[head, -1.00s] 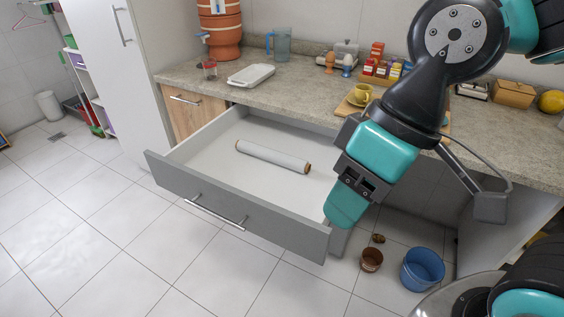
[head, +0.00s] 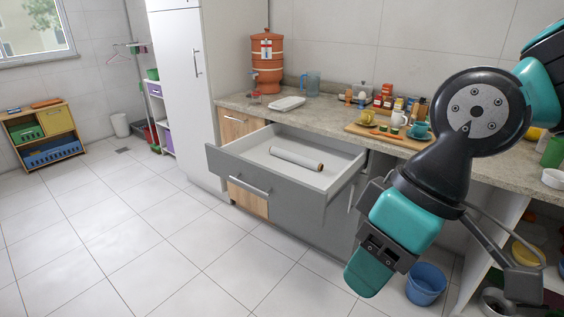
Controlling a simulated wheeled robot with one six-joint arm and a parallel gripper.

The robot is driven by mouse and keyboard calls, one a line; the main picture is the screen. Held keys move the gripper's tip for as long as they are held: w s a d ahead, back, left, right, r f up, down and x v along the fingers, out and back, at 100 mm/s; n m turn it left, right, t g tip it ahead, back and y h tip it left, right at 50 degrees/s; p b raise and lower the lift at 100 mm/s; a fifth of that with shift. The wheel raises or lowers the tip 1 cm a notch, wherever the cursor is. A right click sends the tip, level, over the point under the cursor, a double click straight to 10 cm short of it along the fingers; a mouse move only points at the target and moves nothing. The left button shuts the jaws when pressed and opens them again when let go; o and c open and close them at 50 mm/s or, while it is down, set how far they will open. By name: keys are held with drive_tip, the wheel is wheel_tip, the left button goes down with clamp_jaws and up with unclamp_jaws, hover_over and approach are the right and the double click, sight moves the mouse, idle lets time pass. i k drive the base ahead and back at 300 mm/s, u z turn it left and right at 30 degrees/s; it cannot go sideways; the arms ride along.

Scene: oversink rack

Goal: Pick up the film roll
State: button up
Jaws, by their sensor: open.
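The film roll (head: 297,158) is a pale grey-white cylinder with a brown core showing at its right end. It lies flat inside the open grey drawer (head: 237,169), which is pulled out below the counter. My gripper (head: 372,262) is at the lower right, in front of and to the right of the drawer, apart from the roll. Its jaws are seen from the side and nothing shows between them.
The counter (head: 350,118) above the drawer bears a white dish (head: 288,104), a blue jug (head: 312,84) and a wooden tray (head: 385,137) with cups. A blue bucket (head: 427,285) stands on the floor at right. The tiled floor at left is clear.

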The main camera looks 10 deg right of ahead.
sight(311, 164)
drive_tip(key=u, duration=0.7)
drive_tip(key=i, duration=0.85)
drive_tip(key=u, duration=0.75)
drive_tip(key=i, duration=0.9)
drive_tip(key=z, duration=0.4)
drive_tip(key=i, duration=0.75)
drive_tip(key=z, duration=0.95)
drive_tip(key=i, duration=0.45)
drive_tip(key=z, duration=0.5)
